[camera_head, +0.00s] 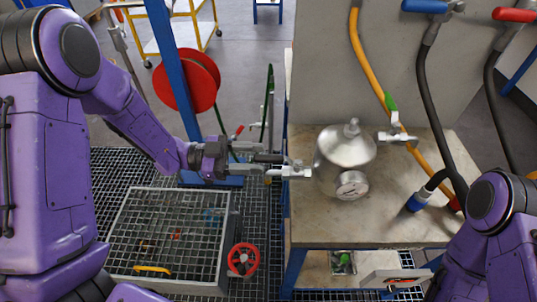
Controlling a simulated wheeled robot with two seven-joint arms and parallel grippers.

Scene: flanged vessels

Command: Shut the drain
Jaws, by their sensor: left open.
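A shiny metal vessel (345,155) with a domed lid and a round gauge (352,185) stands on the stone-topped bench. A small metal valve (297,170) sticks out from its left side over the bench edge. Another valve (397,137) on its right side has an upright green handle (391,108). My left gripper (277,165) reaches in from the left at the left valve, its fingers open; I cannot tell whether they touch it. The left valve's handle is not clearly visible. My right arm shows at the lower right, its gripper out of view. Which fitting is the drain is not marked.
A red handwheel (243,260) sits beside a grated pit (165,235) at the lower left. A blue post (170,65) and red reel (186,80) stand behind my left arm. Orange and black hoses (432,100) hang at the right of the bench (310,225).

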